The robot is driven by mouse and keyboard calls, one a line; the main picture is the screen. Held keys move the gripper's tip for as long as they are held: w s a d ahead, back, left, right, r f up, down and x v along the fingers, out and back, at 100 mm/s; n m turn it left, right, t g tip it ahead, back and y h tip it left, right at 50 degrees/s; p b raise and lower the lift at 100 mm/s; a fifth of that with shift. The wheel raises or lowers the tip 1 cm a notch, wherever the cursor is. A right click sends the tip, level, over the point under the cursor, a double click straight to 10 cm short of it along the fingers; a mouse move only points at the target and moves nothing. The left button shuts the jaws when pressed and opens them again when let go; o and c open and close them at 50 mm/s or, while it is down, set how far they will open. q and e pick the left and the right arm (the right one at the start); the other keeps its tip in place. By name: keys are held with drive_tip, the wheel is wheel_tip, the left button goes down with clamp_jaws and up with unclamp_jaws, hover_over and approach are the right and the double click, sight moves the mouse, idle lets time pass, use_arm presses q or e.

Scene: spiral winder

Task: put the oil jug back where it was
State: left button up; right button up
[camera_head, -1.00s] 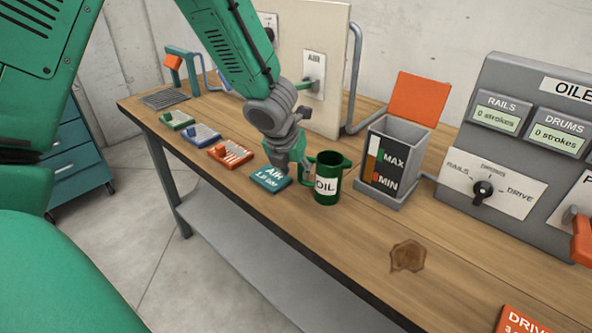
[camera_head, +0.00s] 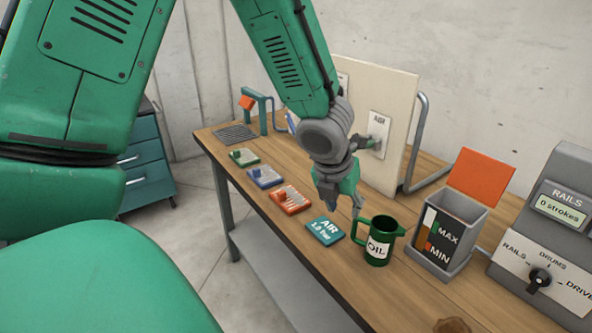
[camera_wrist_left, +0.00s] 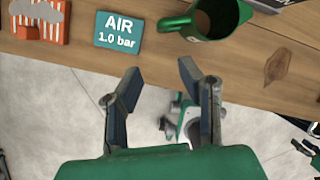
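The green oil jug (camera_head: 380,240), with a white OIL label, stands upright on the wooden bench between the AIR card and the grey level box. Its handle faces left, towards my left gripper (camera_head: 345,205). In the wrist view the jug (camera_wrist_left: 222,22) is at the top edge, with brown inside its mouth. The left gripper's fingers (camera_wrist_left: 160,76) are spread there with nothing between them, apart from the jug. A brown stain (camera_head: 452,325) marks the bench to the jug's right; it also shows in the wrist view (camera_wrist_left: 277,66).
The blue AIR 1.0 bar card (camera_head: 325,231) lies left of the jug, with an orange tray (camera_head: 290,200) beyond it. The grey MAX/MIN box (camera_head: 470,208) with its raised orange lid stands close right of the jug. A dial panel (camera_head: 545,250) is farther right.

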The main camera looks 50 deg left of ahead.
use_arm(q)
drive_tip(key=s+d+f+n, duration=0.1)
drive_tip(key=s+f+n, duration=0.1)
drive_tip(key=s+d+f+n+g+h, duration=0.1)
drive_tip(key=d+f+n, duration=0.1)
drive_tip(key=f, duration=0.1)
drive_tip(key=s+d+f+n+g, duration=0.1)
drive_tip(key=s+f+n, duration=0.1)
drive_tip(key=f, duration=0.1)
drive_tip(key=shift+s+d+f+h, duration=0.2)
drive_tip(key=shift+s+d+h, duration=0.1)
drive_tip(key=shift+d, duration=0.05)
drive_tip(key=s+d+f+n+g+y, duration=0.1)
drive_tip(key=s+d+f+n, duration=0.1)
drive_tip(key=s+f+n, duration=1.5)
drive_tip(key=s+n, duration=0.1)
drive_tip(key=n, duration=0.7)
drive_tip(key=shift+f, duration=0.15)
wheel_tip(320, 180, down, 5)
drive_tip(key=b, duration=0.5)
drive_tip(key=shift+w, duration=0.15)
